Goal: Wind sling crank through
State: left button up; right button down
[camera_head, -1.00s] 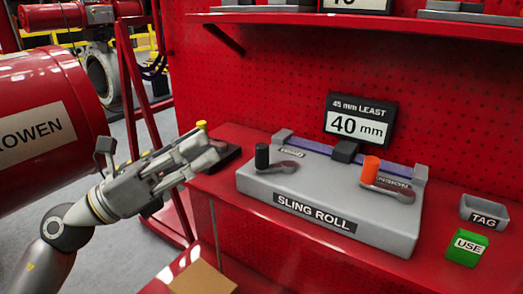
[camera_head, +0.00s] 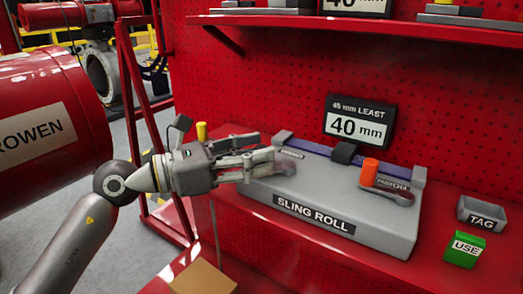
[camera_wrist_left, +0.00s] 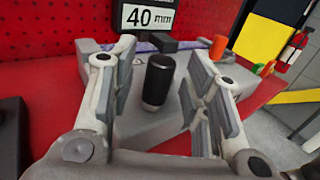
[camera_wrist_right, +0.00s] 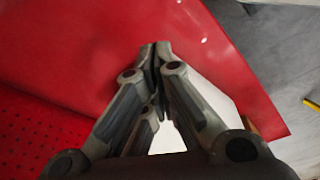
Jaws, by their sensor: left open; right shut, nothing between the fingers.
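The grey sling roll box (camera_head: 345,215) sits on the red bench, with a purple sling strip (camera_head: 370,168) along its back. My left gripper (camera_head: 280,160) is open over the box's left end. In the left wrist view the black crank knob (camera_wrist_left: 158,80) stands upright between its open fingers, apart from both. In the head view the gripper hides this knob; part of its crank arm (camera_head: 290,154) shows. The orange knob (camera_head: 369,171) stands on the other crank at the right. My right gripper (camera_wrist_right: 155,55) is shut and empty over red surface; it is outside the head view.
A display (camera_head: 359,122) behind the box reads "45 mm LEAST" and "40 mm". A grey TAG tray (camera_head: 483,213) and a green USE block (camera_head: 465,249) lie at the right. A yellow knob (camera_head: 201,131) stands behind my left gripper. A red shelf (camera_head: 400,27) hangs above.

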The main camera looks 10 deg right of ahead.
pick_arm(q)
jog(key=shift+w+d, duration=0.2)
jog(key=shift+d, duration=0.65)
pick_arm(e)
jog(key=shift+s+f, duration=0.1)
jog(key=shift+f, duration=0.15)
pick_arm(q)
jog(key=shift+c, duration=0.3)
grip_shut()
jog(key=shift+w+f+m+g+b, duration=0.25)
jog(key=shift+m+g+b, duration=0.15)
jog(key=shift+g+b, duration=0.6)
jog(key=m+g+b, duration=0.1)
jog(key=w+m+g+b, duration=0.1)
jog(key=g, duration=0.1)
jog(key=shift+d+b, duration=0.2)
jog(key=shift+b, duration=0.1)
jog(key=shift+w+r+m+g, duration=0.1)
jog(key=shift+w+m+g, duration=0.05)
jog(key=shift+m+g, duration=0.45)
jog(key=shift+d+g, duration=0.1)
jog(key=shift+g, duration=0.4)
pick_arm(e)
notch_tip(320, 180, up, 16)
jog(key=w+t, duration=0.1)
pick_arm(q)
jog(key=shift+w+m, duration=0.1)
jog(key=shift+m, duration=0.3)
pick_arm(e)
jog(key=shift+w+d, duration=0.1)
